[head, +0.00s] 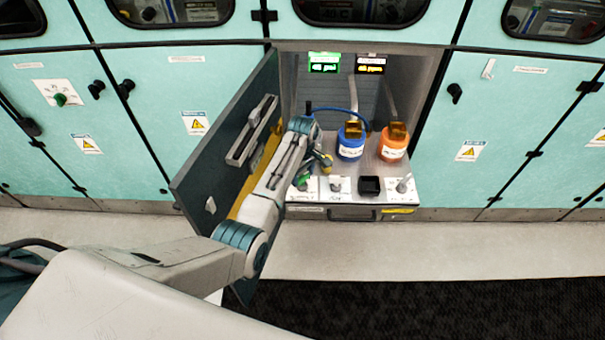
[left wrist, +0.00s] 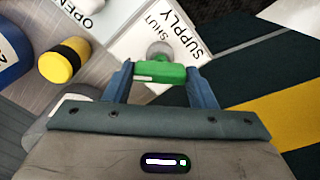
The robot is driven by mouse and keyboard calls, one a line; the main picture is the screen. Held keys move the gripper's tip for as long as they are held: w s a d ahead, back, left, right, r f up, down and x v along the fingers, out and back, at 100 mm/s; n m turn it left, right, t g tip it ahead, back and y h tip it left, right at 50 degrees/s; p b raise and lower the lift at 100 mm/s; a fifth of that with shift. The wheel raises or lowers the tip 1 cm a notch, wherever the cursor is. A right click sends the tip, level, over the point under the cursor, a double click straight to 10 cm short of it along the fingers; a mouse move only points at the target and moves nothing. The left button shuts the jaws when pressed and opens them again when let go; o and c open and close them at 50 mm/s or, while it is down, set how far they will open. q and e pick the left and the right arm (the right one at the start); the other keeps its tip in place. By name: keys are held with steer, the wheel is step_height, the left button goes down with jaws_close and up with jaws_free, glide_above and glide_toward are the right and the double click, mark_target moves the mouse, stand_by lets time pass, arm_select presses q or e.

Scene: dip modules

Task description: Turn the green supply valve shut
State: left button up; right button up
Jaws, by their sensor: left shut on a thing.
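The green supply valve handle (left wrist: 160,72) is a bar on a round grey stem, between my two blue fingertips in the left wrist view. My left gripper (left wrist: 162,82) is shut on it. The white plate (left wrist: 190,18) beside the stem reads SUPPLY and SHUT, and OPEN is printed further left. In the head view my left arm reaches into the open cabinet, with the gripper (head: 304,176) low over the front-left plate. The arm hides most of the valve there, so I cannot tell its exact angle. My right gripper is not in view.
The dark cabinet door (head: 225,140) stands open just left of my arm. A blue bottle (head: 351,144) and an orange bottle (head: 393,146) stand on the cabinet deck to the right. A yellow and black cylinder (left wrist: 63,60) is near the gripper. A black square block (head: 369,186) sits at the deck's front.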

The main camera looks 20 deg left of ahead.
mark_target(303, 176)
arm_select(q)
steer(key=shift+r+m+p, duration=0.2)
steer(key=shift+m+p, duration=1.35)
steer(key=shift+m, duration=0.15)
steer(key=m+p, duration=0.1)
steer(key=m, duration=0.2)
steer(key=shift+f+p, duration=0.1)
steer(key=shift+p, duration=0.3)
steer(key=shift+m+p, duration=0.45)
steer(key=shift+m, duration=0.65)
steer(key=shift+f, duration=0.1)
steer(key=o, duration=1)
step_height(303, 176, up, 11)
steer(key=shift+f+b, duration=0.1)
steer(key=shift+b, duration=0.6)
